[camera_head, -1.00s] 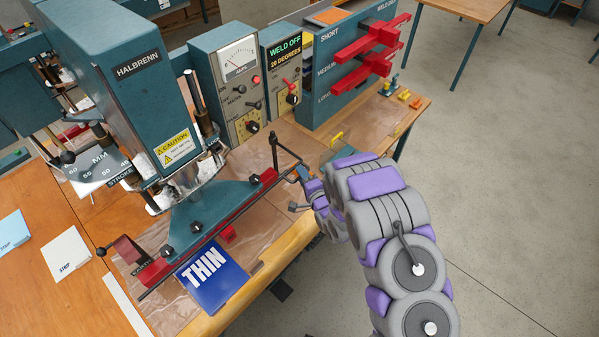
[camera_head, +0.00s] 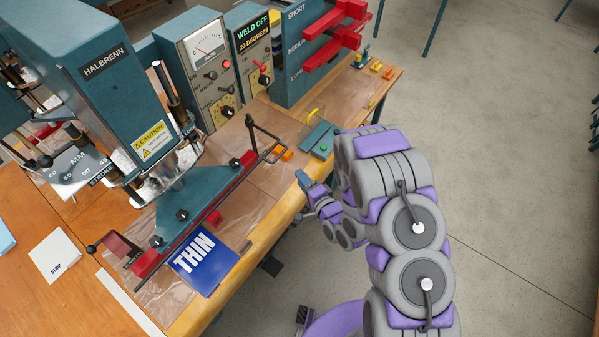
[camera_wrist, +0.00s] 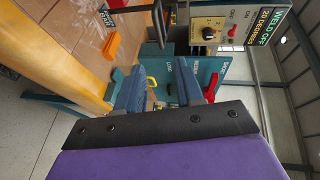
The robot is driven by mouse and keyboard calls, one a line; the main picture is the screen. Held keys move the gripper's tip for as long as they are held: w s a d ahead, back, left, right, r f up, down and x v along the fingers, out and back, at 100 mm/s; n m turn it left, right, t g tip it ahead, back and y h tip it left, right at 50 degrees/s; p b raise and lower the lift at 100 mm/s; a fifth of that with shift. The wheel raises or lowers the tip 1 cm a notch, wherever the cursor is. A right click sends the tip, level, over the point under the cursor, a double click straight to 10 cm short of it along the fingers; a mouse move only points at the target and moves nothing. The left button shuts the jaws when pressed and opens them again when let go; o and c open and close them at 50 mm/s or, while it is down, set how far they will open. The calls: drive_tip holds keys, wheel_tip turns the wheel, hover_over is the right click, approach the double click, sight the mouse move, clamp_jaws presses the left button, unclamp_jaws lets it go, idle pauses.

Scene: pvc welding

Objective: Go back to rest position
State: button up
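My arm reaches in from the lower right in the head view, its joints bent. My gripper (camera_head: 306,184) hangs just off the front edge of the workbench (camera_head: 262,240), to the right of the welding machine (camera_head: 115,85). In the wrist view, the two blue fingers of my gripper (camera_wrist: 158,88) stand apart with nothing held between them. A gap separates the gripper from the red clamp bar (camera_head: 215,218) of the machine.
A blue THIN card (camera_head: 203,262) lies at the bench front, and a white STRIP card (camera_head: 58,256) lies at left. The WELD OFF control box (camera_head: 248,48) and a rack with red bars (camera_head: 335,38) stand behind. Open floor (camera_head: 510,190) lies to the right.

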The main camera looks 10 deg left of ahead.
drive_tip(key=shift+s+d, duration=0.1)
drive_tip(key=shift+s, duration=0.05)
idle(0.6)
drive_tip(key=w+d+r+n+g+h+b, duration=0.15)
drive_tip(key=w+d+n+h+b, duration=0.35)
drive_tip(key=d, duration=0.5)
drive_tip(key=s+d+r+g+h+b, duration=0.2)
drive_tip(key=s+d+h, duration=0.1)
drive_tip(key=d, duration=0.3)
drive_tip(key=s+d+r+g+h+b, duration=0.1)
drive_tip(key=s+d+r+h, duration=0.15)
drive_tip(key=d, duration=0.35)
drive_tip(key=s+d+r+n+g+b, duration=0.1)
drive_tip(key=s+r+g+b, duration=0.2)
drive_tip(key=s, duration=1.2)
drive_tip(key=s+d+r+n+g+b, duration=0.2)
drive_tip(key=s+r+g, duration=0.3)
drive_tip(key=s, duration=1.1)
drive_tip(key=shift+s+r+h+b, duration=0.15)
drive_tip(key=shift+r+h+b, duration=0.2)
drive_tip(key=shift+r+b, duration=0.25)
